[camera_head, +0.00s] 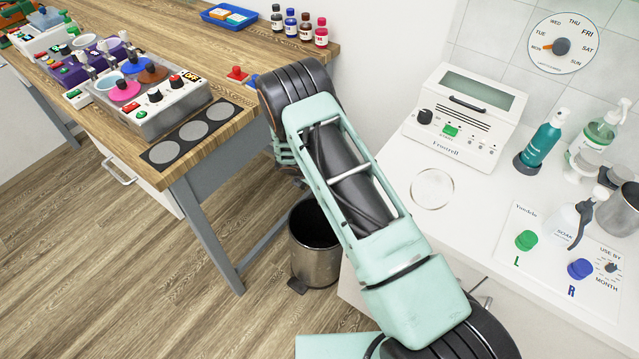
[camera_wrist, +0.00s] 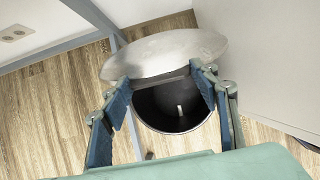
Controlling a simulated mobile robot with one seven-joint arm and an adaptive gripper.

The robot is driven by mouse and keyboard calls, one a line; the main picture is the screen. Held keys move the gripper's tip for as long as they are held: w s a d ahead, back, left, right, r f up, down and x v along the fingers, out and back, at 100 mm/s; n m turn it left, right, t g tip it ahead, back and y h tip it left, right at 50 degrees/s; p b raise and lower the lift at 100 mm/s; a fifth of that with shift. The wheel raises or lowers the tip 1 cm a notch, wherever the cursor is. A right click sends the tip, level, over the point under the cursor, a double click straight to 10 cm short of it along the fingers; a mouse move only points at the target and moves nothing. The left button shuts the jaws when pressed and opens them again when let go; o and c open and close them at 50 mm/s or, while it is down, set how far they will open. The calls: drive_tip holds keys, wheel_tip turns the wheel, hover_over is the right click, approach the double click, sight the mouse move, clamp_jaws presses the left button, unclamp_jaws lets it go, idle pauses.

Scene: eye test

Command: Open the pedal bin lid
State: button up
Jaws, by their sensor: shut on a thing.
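The metal pedal bin (camera_head: 318,268) stands on the floor between the wooden bench and the white counter, partly behind my arm. Its dark open mouth shows, and its pedal (camera_head: 297,286) is at the lower left. In the wrist view the round silver lid (camera_wrist: 165,48) is raised and tilted up from the bin's opening (camera_wrist: 165,108). A small pale spot shows inside the bin. My gripper (camera_wrist: 162,77) has its fingers at either side of the lid's near edge, shut on it. In the head view my arm hides the lid and the fingers.
The wooden bench (camera_head: 215,75) carries a control panel, bottles and a blue tray (camera_head: 232,14); its grey leg (camera_head: 205,225) stands left of the bin. The white counter (camera_head: 405,165) at right holds a device (camera_head: 465,118) and dispensers. The floor at lower left is clear.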

drive_tip(key=shift+w+d, duration=0.1)
drive_tip(key=shift+d, duration=0.1)
idle(0.6)
drive_tip(key=o, duration=1.7)
drive_tip(key=shift+a, duration=0.1)
drive_tip(key=v, duration=1.2)
